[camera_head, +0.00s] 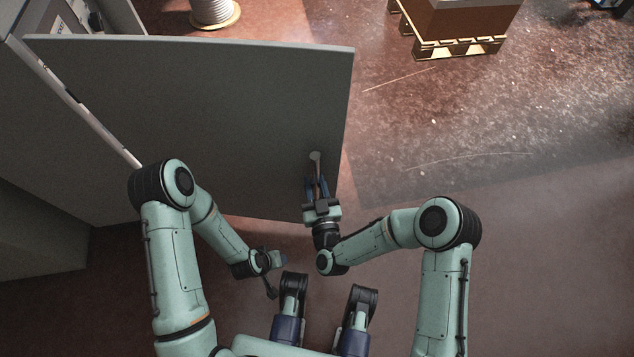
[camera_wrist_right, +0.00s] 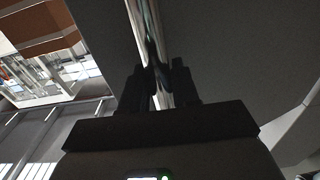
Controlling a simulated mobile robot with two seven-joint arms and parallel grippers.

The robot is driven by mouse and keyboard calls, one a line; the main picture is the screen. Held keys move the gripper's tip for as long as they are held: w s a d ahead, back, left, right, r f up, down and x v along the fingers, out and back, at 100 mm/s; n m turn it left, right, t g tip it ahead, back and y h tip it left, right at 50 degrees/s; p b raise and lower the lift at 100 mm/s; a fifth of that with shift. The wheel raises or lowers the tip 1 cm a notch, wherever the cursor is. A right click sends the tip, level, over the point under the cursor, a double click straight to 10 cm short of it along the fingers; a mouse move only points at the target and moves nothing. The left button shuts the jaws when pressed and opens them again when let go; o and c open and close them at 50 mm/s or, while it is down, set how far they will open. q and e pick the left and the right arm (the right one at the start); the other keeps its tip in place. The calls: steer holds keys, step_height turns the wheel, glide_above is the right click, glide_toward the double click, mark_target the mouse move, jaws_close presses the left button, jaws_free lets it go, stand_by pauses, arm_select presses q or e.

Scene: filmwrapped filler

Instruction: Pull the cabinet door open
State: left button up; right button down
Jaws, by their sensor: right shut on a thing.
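The grey cabinet door (camera_head: 190,120) stands swung out from the cabinet body (camera_head: 40,245) at the left of the head view. Its handle (camera_head: 315,160) sits near the door's right edge. My right gripper (camera_head: 317,185) is at the handle, with its fingers around it. In the right wrist view the shiny handle bar (camera_wrist_right: 146,35) runs between the fingertips of the right gripper (camera_wrist_right: 160,80), which is shut on it. My left gripper (camera_head: 277,262) is low in the middle, apart from the door; its finger opening cannot be made out.
A wooden pallet (camera_head: 458,48) with a brown box (camera_head: 460,18) stands at the upper right. A white spool (camera_head: 213,12) stands behind the door at the top. The floor (camera_head: 500,130) right of the door is clear.

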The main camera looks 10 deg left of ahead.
steer(key=shift+f, duration=0.1)
steer(key=c, duration=1)
jaws_free()
arm_select(q)
steer(key=s+d+r+p, duration=0.1)
steer(key=s+r+p, duration=0.1)
steer(key=shift+s+d+r+g+h, duration=0.1)
steer(key=shift+s+d+g+h, duration=0.2)
steer(key=shift+d, duration=0.05)
arm_select(e)
steer(key=v, duration=1.3)
steer(key=shift+s+d, duration=0.1)
steer(key=shift+s, duration=0.1)
